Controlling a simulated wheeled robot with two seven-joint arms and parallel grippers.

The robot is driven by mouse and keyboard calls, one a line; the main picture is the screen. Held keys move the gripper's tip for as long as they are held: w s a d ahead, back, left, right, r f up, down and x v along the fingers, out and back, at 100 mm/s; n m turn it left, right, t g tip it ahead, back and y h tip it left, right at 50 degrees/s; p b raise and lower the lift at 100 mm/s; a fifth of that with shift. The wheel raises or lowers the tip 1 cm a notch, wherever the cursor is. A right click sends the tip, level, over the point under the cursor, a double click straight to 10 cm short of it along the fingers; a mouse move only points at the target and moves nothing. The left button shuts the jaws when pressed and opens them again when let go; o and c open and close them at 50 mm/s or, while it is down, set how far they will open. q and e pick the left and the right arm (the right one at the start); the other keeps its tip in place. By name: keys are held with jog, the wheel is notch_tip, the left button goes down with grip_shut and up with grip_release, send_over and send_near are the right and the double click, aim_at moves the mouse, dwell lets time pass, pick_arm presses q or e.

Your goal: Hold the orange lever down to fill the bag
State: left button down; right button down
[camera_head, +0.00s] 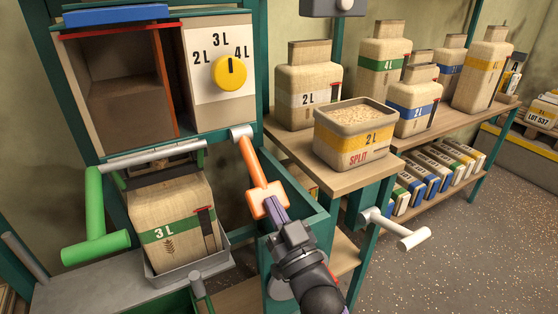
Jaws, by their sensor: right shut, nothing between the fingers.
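The orange lever (258,170) slopes down and right from a grey pivot, ending in a block-like handle. My right gripper (272,207) is shut and empty, with its purple fingertips at the handle's lower end. They overlap the handle in the picture; I cannot tell whether they press on it. The bag (172,218), tan with a green 3L band, stands slightly tilted in a grey tray (190,267) below the spout. Its inside and fill level are hidden. My left gripper is out of view.
A green handle (95,225) is left of the bag. A 2L SPLIT tub of grain (354,138) sits on the wooden shelf at right. A white-ended crank (398,232) sticks out below it. Several labelled containers stand behind.

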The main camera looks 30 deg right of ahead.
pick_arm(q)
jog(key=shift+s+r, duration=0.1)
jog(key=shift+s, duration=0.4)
pick_arm(e)
jog(key=shift+f, duration=0.1)
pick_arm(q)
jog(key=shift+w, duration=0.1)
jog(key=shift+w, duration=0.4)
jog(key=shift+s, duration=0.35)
